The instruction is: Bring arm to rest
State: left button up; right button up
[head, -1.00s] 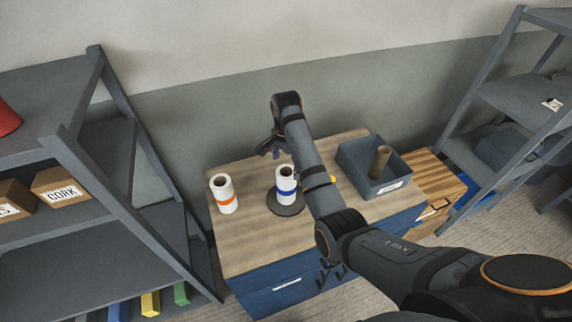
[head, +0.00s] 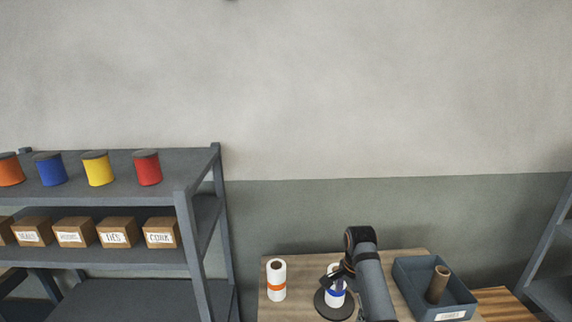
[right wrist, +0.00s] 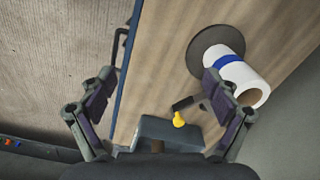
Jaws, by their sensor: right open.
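My right gripper (head: 338,278) hangs from the arm over the table, in front of a white roll with a blue band (head: 336,293) in the head view. The roll stands on a dark round base (head: 333,312). In the right wrist view the gripper (right wrist: 157,82) has its two fingers spread wide, with nothing between them. The blue-banded roll (right wrist: 237,75) shows there beside the right finger, partly behind it, with its dark base (right wrist: 212,38). My left gripper is not in view.
A white roll with an orange band (head: 276,282) stands on the wooden table (head: 300,262), left of the base. A blue-grey tray (head: 412,290) holding a brown tube (head: 437,285) is at right. A shelf (head: 190,172) with coloured spools and labelled boxes stands left.

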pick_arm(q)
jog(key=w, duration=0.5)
pick_arm(e)
jog(key=s+d+f+n+t, duration=0.1)
jog(key=s+d+f+n, duration=0.3)
jog(key=s+f, duration=0.4)
jog(key=s+d+r+n+t, duration=0.1)
jog(key=s+n, duration=0.4)
jog(key=s, duration=0.5)
jog(key=s+d+r+n+t, duration=0.1)
jog(key=s+r+n+t, duration=0.1)
jog(key=s+n, duration=0.55)
notch_tip(320, 180, down, 30)
jog(key=s+d+m+g+b, duration=0.2)
jog(key=s+d+b, duration=0.1)
jog(key=b, duration=0.3)
pick_arm(q)
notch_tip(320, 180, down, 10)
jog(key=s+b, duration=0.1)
jog(key=b, duration=0.3)
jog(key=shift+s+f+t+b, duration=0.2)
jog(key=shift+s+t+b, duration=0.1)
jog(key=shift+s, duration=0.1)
pick_arm(e)
jog(key=s+f, duration=0.9)
jog(key=f, duration=0.3)
jog(key=s+d+f, duration=0.1)
jog(key=s+f, duration=0.9)
jog(key=f, duration=0.2)
jog(key=shift+g+h, duration=0.4)
